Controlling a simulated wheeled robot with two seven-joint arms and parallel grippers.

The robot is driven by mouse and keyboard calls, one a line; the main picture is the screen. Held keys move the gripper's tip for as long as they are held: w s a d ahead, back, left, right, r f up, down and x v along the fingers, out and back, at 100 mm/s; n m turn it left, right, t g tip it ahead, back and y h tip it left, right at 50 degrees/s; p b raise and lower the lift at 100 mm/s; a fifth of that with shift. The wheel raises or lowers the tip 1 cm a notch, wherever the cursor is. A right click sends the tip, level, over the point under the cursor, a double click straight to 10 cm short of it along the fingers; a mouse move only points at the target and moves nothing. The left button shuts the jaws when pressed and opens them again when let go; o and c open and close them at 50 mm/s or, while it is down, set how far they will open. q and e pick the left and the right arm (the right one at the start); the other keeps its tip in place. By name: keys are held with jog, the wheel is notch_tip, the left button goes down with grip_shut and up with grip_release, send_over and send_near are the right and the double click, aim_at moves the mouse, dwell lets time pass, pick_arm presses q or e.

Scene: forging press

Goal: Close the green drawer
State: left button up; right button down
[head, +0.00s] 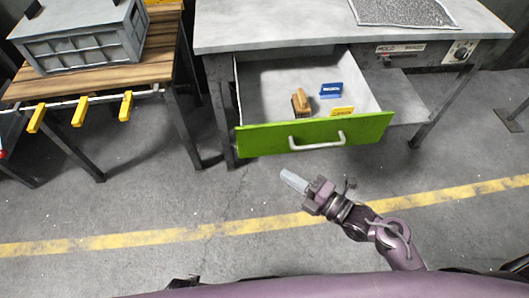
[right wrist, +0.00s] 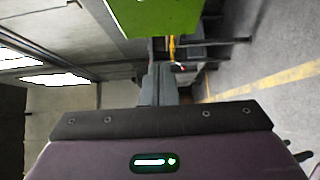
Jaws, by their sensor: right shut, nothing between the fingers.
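The green drawer (head: 250,140) is pulled out from under a grey workbench in the head view. It has a light curved handle (head: 317,141) at the middle of its front. Inside are a brown wooden item (head: 300,102), a blue card (head: 331,90) and a yellow card (head: 342,111). My right gripper (head: 288,177) is shut and empty, in front of and below the drawer front, apart from it. In the right wrist view the shut fingers (right wrist: 159,82) point toward the green drawer front (right wrist: 155,15) at the top. My left gripper is not in view.
The grey workbench (head: 290,28) stands above the drawer, with a dark textured sheet (head: 403,12) on top. A wooden table (head: 110,72) at the left carries a grey crate-like box (head: 85,38) and yellow hooks (head: 80,110). Open floor with a yellow line (head: 190,236) lies in front.

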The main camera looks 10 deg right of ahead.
aim_at(255, 144)
jog(key=x, duration=0.3)
jog(key=w+d+x, duration=0.1)
jog(key=x, duration=0.5)
jog(key=shift+w+d, duration=0.25)
jog(key=shift+w, duration=0.55)
